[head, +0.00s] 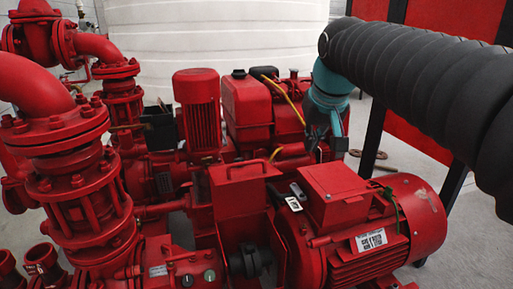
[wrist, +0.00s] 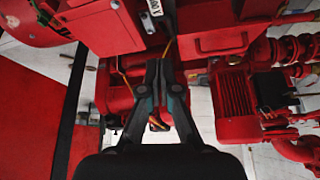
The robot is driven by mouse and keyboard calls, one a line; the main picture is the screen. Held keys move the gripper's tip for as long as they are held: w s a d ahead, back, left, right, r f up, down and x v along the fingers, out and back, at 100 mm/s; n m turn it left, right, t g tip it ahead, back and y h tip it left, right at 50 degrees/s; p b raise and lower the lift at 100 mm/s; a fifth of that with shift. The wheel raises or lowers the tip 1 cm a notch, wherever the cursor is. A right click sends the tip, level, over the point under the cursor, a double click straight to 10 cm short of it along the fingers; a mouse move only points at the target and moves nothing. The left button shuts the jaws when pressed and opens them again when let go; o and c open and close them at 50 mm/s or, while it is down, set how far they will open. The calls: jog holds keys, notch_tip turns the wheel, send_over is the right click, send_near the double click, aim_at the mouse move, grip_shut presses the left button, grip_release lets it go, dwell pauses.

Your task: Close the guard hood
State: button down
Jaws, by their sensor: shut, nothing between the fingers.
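The guard hood (head: 238,195) is a red box-like cover with a thin handle on its top, in the middle of the pumpset, left of the motor. A dark coupling (head: 248,262) shows uncovered in front of and below it. In the wrist view the hood (wrist: 215,40) is at the top, right of the fingers, with its handle showing. My gripper (head: 327,150) hangs to the right of and behind the hood, apart from it. In the wrist view my gripper (wrist: 158,66) has its fingertips together, with nothing between them.
The red motor (head: 365,235) with its terminal box (head: 333,192) stands right of the hood. Flanged pipes (head: 75,170) fill the left. A finned pump (head: 198,108) and a red tank (head: 247,108) stand behind. A red panel (head: 425,115) on dark posts is at right.

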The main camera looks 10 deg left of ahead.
notch_tip(320, 180, up, 2)
jog(key=r+n, duration=0.1)
jog(key=n, duration=0.1)
send_over(247, 174)
jog(key=s, duration=0.1)
jog(key=shift+g+y, duration=0.3)
jog(key=shift+y, duration=0.1)
jog(key=x, duration=0.3)
jog(key=s+d+x, duration=0.1)
jog(key=x, duration=0.3)
jog(key=f+b+x, duration=0.1)
jog(key=x, duration=0.2)
jog(key=shift+s+d+f, duration=0.15)
jog(key=shift+d+f, duration=0.05)
jog(key=shift+f, duration=0.1)
jog(key=shift+s+d+f, duration=0.4)
jog(key=shift+s+f, duration=0.25)
jog(key=shift+f, duration=0.05)
jog(key=shift+b, duration=0.3)
